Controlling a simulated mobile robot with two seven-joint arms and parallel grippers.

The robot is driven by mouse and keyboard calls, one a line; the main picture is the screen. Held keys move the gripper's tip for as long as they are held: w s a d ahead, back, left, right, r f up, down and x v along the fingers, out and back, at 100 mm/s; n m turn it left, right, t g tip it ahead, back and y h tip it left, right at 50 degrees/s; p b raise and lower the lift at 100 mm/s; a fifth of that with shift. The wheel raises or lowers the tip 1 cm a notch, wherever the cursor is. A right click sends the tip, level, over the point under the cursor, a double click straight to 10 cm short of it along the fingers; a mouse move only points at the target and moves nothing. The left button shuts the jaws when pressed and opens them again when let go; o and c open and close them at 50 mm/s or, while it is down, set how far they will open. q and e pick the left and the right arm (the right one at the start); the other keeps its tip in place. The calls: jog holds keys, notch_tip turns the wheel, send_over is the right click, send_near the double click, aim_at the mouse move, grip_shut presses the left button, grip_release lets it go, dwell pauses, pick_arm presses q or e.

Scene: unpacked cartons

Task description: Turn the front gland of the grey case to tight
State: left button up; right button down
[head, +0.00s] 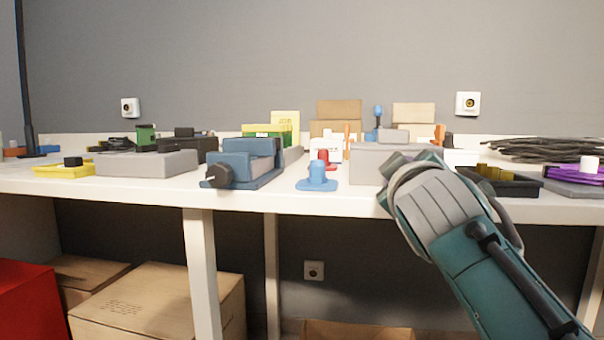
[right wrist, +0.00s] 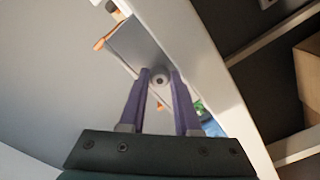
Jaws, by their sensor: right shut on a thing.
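The grey case (head: 372,163) stands near the table's front edge, right of centre in the head view. My right forearm and wrist partly cover it there. In the right wrist view the case (right wrist: 131,45) lies beyond the fingers, and its round grey front gland (right wrist: 159,80) shows between the fingertips. My right gripper (right wrist: 160,75) is shut on the gland, one purple finger on each side. In the head view its fingers and the gland are hidden behind my wrist. My left gripper is in neither view.
A blue peg on a base (head: 317,177) and a blue device (head: 243,163) stand left of the case. A black tray (head: 510,186) is close on the right of my wrist. Another grey box (head: 147,163) is far left. Cartons (head: 160,300) lie under the white table.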

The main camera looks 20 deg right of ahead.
jog(key=shift+m, duration=0.3)
jog(key=c, duration=0.6)
grip_release()
